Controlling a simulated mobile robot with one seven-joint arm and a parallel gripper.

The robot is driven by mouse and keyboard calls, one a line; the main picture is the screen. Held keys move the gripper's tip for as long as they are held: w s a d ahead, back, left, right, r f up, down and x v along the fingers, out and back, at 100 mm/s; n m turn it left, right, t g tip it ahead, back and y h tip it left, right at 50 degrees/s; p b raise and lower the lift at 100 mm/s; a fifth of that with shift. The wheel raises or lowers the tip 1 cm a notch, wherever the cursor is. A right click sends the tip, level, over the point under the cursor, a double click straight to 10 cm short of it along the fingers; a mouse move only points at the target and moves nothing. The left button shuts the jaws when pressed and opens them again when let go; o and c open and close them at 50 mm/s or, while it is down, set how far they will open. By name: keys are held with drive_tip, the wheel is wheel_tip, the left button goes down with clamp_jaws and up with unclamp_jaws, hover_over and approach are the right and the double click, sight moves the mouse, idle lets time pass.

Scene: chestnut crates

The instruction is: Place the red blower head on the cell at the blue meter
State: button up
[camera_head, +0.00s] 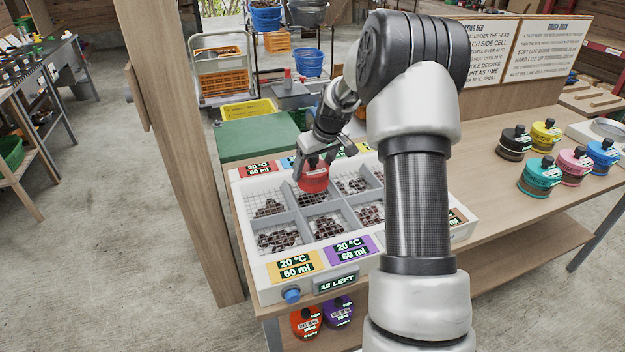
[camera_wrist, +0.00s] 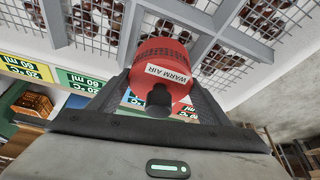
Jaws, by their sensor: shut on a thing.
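In the wrist view the red blower head (camera_wrist: 163,72) is between the fingers, with a "WARM AIR" label. It is over the back row of the white drying bed (camera_head: 243,215), near the second cell from the left; chestnuts (camera_head: 312,199) show in front of it. I cannot tell if it touches the mesh. The blue meter (camera_head: 287,163) is at the back edge, right of the red meter (camera_head: 261,169), partly hidden by my gripper.
Orange (camera_head: 295,266) and purple (camera_head: 348,250) meters line the bed's front, above a "12 LEFT" display (camera_head: 337,283). Several coloured blower heads (camera_head: 540,177) stand on the bench at right. Orange-red (camera_head: 306,321) and purple (camera_head: 338,311) ones sit below the front. A wooden post (camera_head: 180,150) is at left.

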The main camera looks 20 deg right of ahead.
drive_tip(key=shift+f, duration=1.75)
drive_tip(key=shift+f, duration=0.1)
drive_tip(key=o, duration=1.4)
drive_tip(key=shift+f+b, duration=0.1)
drive_tip(key=shift+b, duration=0.2)
drive_tip(key=shift+c, duration=0.2)
drive_tip(key=shift+r, duration=0.4)
drive_tip(key=p+v, duration=0.1)
drive_tip(key=v, duration=1)
drive_tip(key=shift+s+r, duration=0.25)
